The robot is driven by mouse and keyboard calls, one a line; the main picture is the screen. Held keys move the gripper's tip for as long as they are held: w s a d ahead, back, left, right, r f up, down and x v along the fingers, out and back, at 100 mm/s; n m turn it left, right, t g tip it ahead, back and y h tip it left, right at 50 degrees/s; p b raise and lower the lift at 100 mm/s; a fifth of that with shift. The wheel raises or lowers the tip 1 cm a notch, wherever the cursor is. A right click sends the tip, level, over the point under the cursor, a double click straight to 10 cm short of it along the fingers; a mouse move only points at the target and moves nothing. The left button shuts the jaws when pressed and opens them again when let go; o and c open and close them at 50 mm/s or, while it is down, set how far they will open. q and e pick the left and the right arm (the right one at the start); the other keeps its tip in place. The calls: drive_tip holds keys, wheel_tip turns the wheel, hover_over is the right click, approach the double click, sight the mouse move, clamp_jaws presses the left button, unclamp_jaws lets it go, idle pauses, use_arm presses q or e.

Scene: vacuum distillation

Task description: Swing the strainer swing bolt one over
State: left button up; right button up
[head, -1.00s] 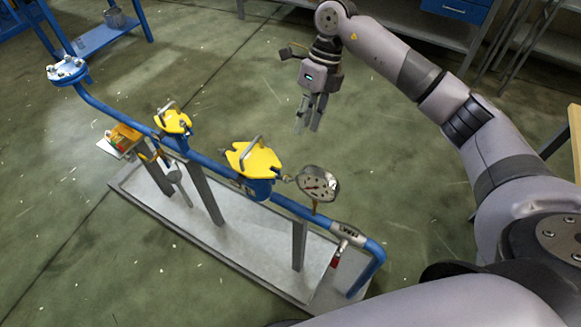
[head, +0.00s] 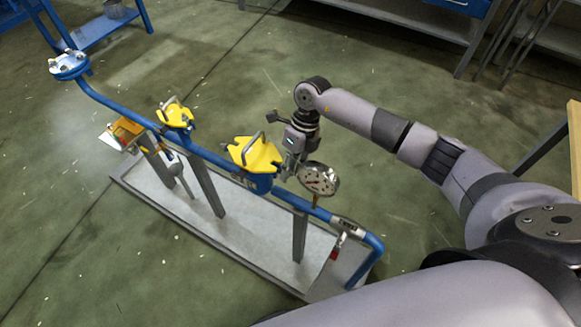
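Two yellow strainer lids sit on the blue pipe: a larger yellow lid (head: 254,153) near the middle and a smaller yellow lid (head: 175,113) further left. Each has a grey handle on top. The swing bolts are too small to tell apart at their edges. My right gripper (head: 289,172) points down just right of the larger lid and behind the pressure gauge (head: 318,179). Its fingertips are partly hidden by the gauge, and I cannot tell whether they touch anything. My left gripper is not in view.
The blue pipe (head: 110,118) runs on grey posts over a grey tray (head: 240,250). A red-tagged valve (head: 338,243) is at the right end, and an orange-yellow box (head: 127,130) at the left. A flange (head: 69,64) tops the far end.

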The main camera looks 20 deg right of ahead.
drive_tip(key=shift+c, duration=0.3)
clamp_jaws()
drive_tip(key=shift+w+a+r+g+h, duration=0.2)
drive_tip(key=shift+r+g+h, duration=0.1)
drive_tip(key=shift+g+h, duration=0.25)
drive_tip(key=shift+o, duration=0.3)
unclamp_jaws()
drive_tip(key=v, duration=1.2)
drive_tip(key=shift+d, duration=0.15)
